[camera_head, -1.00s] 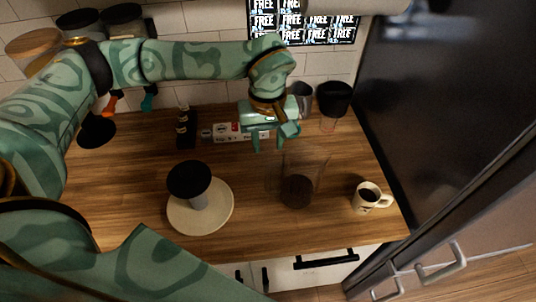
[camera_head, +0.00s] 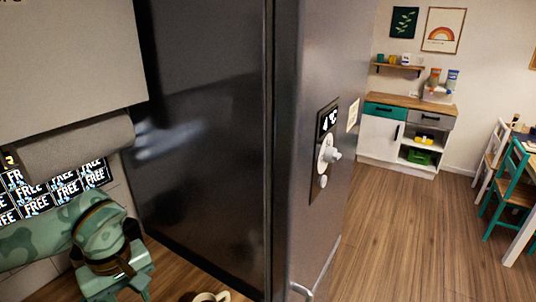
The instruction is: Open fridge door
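The tall dark fridge (camera_head: 205,130) fills the middle of the head view. Its grey front door (camera_head: 310,130) faces right and looks shut. The door carries a panel (camera_head: 326,150) with a "4 °C" display and a dispenser-like fitting. A silver handle (camera_head: 300,290) shows at the bottom edge, mostly cut off. My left gripper (camera_head: 132,296) is at the lower left, over the counter and left of the fridge, apart from the door. Its fingers look spread with nothing between them, though their tips are partly cut off. My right gripper is not in view.
A mug (camera_head: 206,296) shows at the bottom edge on the wooden counter. A grey roll (camera_head: 75,145) hangs above "FREE" posters. Right of the fridge is open wooden floor (camera_head: 400,235), with a small cabinet (camera_head: 400,130) and a teal chair (camera_head: 510,190) beyond.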

